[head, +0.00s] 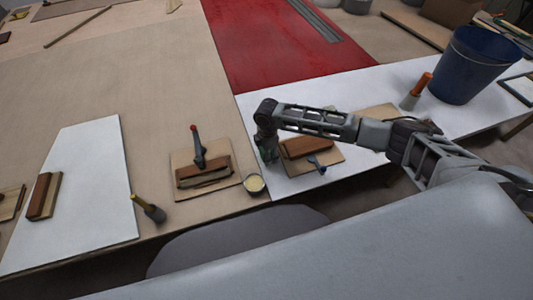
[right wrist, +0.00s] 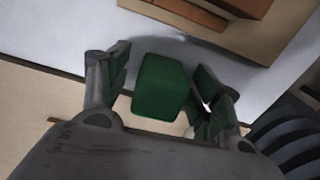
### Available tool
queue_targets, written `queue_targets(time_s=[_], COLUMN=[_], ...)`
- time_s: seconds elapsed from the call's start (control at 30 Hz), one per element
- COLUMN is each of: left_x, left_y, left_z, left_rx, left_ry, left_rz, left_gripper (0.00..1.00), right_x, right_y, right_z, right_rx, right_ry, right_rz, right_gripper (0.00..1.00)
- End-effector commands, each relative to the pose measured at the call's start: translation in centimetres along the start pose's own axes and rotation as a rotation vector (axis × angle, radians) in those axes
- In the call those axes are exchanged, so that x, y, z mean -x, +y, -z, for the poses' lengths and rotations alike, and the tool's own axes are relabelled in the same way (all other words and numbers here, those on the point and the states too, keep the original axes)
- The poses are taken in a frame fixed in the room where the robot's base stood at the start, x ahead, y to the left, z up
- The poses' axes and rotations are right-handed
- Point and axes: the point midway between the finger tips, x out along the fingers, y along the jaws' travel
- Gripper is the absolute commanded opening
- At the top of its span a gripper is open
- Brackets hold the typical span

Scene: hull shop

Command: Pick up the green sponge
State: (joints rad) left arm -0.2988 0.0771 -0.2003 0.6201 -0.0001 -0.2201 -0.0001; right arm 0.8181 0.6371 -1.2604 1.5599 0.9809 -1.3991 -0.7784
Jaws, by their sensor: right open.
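The green sponge (right wrist: 160,88) shows in the right wrist view as a dark green block between the two fingers of my right gripper (right wrist: 165,75). The fingers stand apart on either side of it, with a visible gap on each side. In the head view my right gripper (head: 268,150) points down at the left end of the white board, beside a wooden block. The sponge is mostly hidden there behind the gripper. My left gripper is not in view.
A brown wooden block (head: 306,146) lies on a small board just right of my right gripper. A small tin (head: 254,184) stands close on its left. A clamped block (head: 203,172) lies farther left. A blue bucket (head: 472,65) stands at the right.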

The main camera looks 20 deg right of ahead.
Motion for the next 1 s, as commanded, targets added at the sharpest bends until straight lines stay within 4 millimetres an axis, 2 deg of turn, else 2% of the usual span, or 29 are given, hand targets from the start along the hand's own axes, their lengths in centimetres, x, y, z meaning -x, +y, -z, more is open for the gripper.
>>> queue_targets(time_s=[0.4,0.73,1.0], left_x=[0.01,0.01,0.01], left_y=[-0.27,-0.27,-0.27], left_z=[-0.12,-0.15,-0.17], left_rx=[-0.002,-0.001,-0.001], left_ry=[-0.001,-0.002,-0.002], left_rz=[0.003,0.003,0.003], left_gripper=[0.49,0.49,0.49], right_x=[-0.02,-0.02,0.01], right_y=[-0.02,-0.03,-0.02], right_z=[-0.01,-0.02,-0.03], right_rx=[0.0,0.0,0.0], right_ry=[0.0,0.0,0.0], right_rz=[0.001,0.001,0.001], right_gripper=[0.64,0.23,0.22])
